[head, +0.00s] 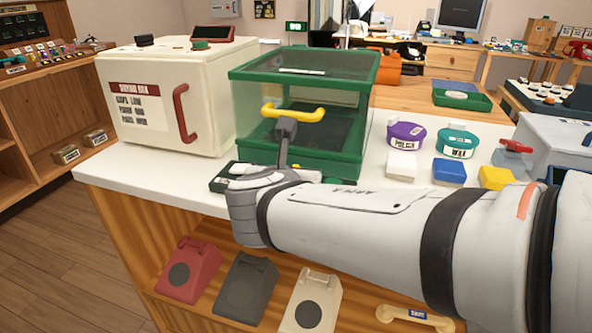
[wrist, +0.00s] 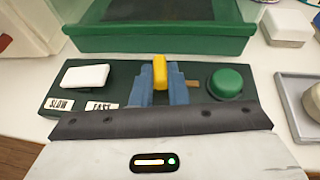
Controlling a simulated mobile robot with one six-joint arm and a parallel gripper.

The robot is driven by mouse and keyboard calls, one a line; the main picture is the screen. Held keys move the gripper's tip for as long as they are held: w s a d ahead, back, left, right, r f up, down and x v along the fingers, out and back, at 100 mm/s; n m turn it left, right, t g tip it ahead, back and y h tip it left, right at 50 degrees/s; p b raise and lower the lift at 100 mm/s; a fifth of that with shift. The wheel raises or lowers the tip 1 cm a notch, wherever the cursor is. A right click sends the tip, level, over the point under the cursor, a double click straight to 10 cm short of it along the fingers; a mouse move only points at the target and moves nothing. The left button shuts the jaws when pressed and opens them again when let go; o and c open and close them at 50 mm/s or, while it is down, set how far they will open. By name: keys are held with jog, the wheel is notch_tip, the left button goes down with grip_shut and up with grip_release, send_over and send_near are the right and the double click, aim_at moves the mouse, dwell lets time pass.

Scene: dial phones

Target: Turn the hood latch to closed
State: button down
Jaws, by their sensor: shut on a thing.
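The hood (head: 305,100) is a green-framed clear box with a yellow handle (head: 293,112) on its front, standing on the white counter; its lid looks down. A dark green control panel (wrist: 75,100) lies in front of it. In the wrist view, my gripper (wrist: 160,85) is shut on the small yellow latch (wrist: 160,68), one blue-grey finger on each side. A short brown tab (wrist: 193,84) sticks out right of the fingers. The fingers hide the latch's base, and no open or closed marking shows. In the head view my arm hides the latch.
On the panel, a white rocker switch (wrist: 85,76) marked SLOW and FAST is left of my fingers and a green button (wrist: 225,82) right. A cream box (head: 165,95) stands left of the hood. Purple (head: 405,134) and teal (head: 457,139) tubs stand right.

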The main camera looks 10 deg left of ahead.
jog(key=shift+a+r+m+h+p, duration=0.1)
jog(key=shift+a+m+h+p, duration=0.1)
jog(key=shift+m+h, duration=0.25)
jog(key=shift+a+m+h+p, duration=0.1)
jog(key=shift+m+h+p, duration=0.1)
jog(key=shift+m+h, duration=0.25)
jog(key=shift+d, duration=0.1)
jog(key=c, duration=1.4)
grip_release()
jog(key=shift+c, duration=0.2)
jog(key=p+v, duration=0.2)
jog(key=v, duration=0.4)
jog(key=shift+p+v, duration=0.4)
jog(key=shift+v, duration=0.4)
